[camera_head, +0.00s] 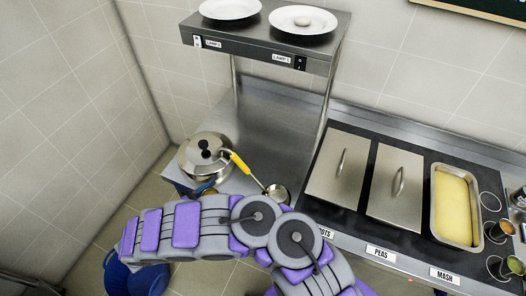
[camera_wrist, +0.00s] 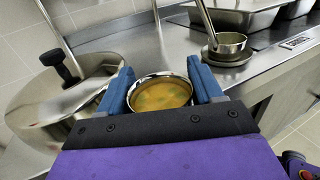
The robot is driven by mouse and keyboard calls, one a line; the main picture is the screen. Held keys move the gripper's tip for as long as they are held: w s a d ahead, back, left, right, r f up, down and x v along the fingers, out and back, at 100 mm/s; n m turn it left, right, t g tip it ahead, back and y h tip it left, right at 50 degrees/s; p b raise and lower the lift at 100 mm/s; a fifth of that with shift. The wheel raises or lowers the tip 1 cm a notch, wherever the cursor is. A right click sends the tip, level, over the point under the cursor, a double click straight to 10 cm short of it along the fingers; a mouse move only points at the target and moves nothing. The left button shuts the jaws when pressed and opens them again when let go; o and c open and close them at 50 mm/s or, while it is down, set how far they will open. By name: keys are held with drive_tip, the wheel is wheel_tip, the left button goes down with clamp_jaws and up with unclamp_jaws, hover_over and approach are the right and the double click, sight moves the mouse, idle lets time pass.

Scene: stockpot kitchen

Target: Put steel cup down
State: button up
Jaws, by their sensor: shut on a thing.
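The steel cup (camera_wrist: 160,104) is round with a shiny rim and holds orange-brown soup with green bits. In the wrist view it sits between the two blue fingers of my gripper (camera_wrist: 160,76), which is shut on it. The cup looks about upright. In the head view a small part of the cup's contents (camera_head: 208,188) shows behind my arm; most of it is hidden. The cup is in front of the steel stockpot, near the counter's front edge. I cannot tell whether its base touches the counter (camera_head: 256,135).
The lidded stockpot (camera_head: 205,160) stands left of the cup. A ladle with a yellow handle (camera_head: 239,163) leans beside it, its bowl (camera_head: 278,193) to the right. Lidded pans (camera_head: 340,165) and a mash tray (camera_head: 455,205) are further right. Bare steel lies behind, under the plate shelf (camera_head: 264,40).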

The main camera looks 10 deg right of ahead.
drive_tip(key=b+x, duration=0.2)
drive_tip(key=x, duration=0.8)
drive_tip(key=b+x, duration=0.3)
drive_tip(key=x, duration=0.6)
drive_tip(key=shift+w+d+f, duration=0.2)
drive_tip(key=shift+w+d, duration=0.05)
drive_tip(key=shift+d, duration=0.05)
drive_tip(key=shift+w+d+r+b, duration=0.1)
drive_tip(key=shift+w+d+b, duration=0.25)
drive_tip(key=shift+w+d, duration=0.15)
drive_tip(key=b+x, duration=0.1)
drive_tip(key=x, duration=0.1)
drive_tip(key=b+x, duration=0.1)
drive_tip(key=x, duration=0.1)
drive_tip(key=shift+d+f, duration=0.25)
drive_tip(key=shift+d, duration=0.05)
drive_tip(key=shift+f, duration=0.15)
drive_tip(key=shift+s+a, duration=0.1)
drive_tip(key=shift+a, duration=0.1)
drive_tip(key=o, duration=1)
drive_tip(key=shift+a, duration=0.1)
drive_tip(key=shift+c, duration=0.2)
drive_tip(key=shift+o, duration=1.1)
